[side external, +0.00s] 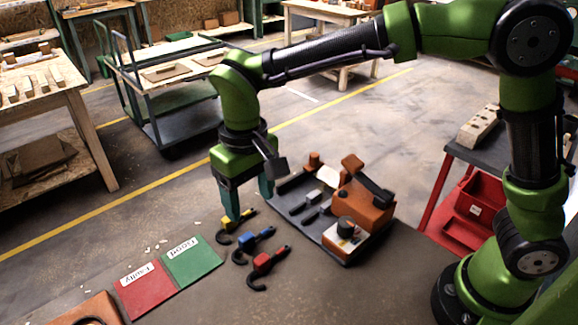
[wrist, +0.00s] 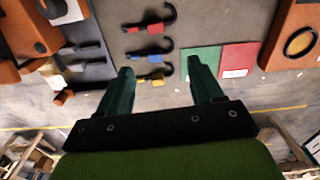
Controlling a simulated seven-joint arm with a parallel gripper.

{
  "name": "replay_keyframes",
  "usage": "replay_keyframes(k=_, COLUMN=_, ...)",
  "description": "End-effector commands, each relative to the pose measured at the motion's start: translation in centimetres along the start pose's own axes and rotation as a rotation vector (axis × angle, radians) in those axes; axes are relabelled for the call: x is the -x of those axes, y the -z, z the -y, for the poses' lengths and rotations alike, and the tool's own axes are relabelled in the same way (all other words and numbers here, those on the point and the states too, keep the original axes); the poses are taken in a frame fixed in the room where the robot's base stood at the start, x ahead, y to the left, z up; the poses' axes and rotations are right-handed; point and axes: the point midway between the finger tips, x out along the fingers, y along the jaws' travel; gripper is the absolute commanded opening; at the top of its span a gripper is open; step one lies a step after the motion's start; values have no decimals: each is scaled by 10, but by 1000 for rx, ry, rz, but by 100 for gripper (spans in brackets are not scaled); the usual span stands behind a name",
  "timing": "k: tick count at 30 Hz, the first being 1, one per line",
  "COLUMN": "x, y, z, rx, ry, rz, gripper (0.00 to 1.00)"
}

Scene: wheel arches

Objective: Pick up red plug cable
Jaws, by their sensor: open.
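The red plug cable (side external: 262,263) lies on the grey table at the near end of a row of three, its black hooked lead curling toward the front. It also shows at the top of the wrist view (wrist: 154,29). The blue plug cable (side external: 252,242) lies beside it, and the yellow plug cable (side external: 236,221) is at the far end of the row. My gripper (side external: 250,208) is open and empty, fingers pointing down, close to the yellow cable. In the wrist view, its fingertips (wrist: 160,66) are apart, with the yellow cable (wrist: 150,78) nearest them.
A dark tray (side external: 335,254) with an orange device (side external: 362,208) and tools stands right of the cables. A green "Good" mat (side external: 193,263) and a red "Faulty" mat (side external: 145,294) lie left, with an orange block (side external: 85,308) beyond. Bare table lies in front of the red cable.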

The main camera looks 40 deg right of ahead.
Motion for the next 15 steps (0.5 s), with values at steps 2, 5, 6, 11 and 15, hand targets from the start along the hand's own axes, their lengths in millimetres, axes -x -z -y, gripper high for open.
replay_keyframes(k=2, x=2, y=0, z=-2, rx=-19, ry=-6, rz=5, gripper=66)
replay_keyframes(k=5, x=-13, y=-3, z=-3, rx=-27, ry=-10, rz=14, gripper=66)
replay_keyframes(k=6, x=-21, y=-3, z=-3, rx=-27, ry=-9, rz=15, gripper=66)
replay_keyframes(k=11, x=-57, y=-3, z=-4, rx=-26, ry=-9, rz=14, gripper=66)
replay_keyframes(k=15, x=-86, y=-4, z=-4, rx=-26, ry=-8, rz=14, gripper=66)
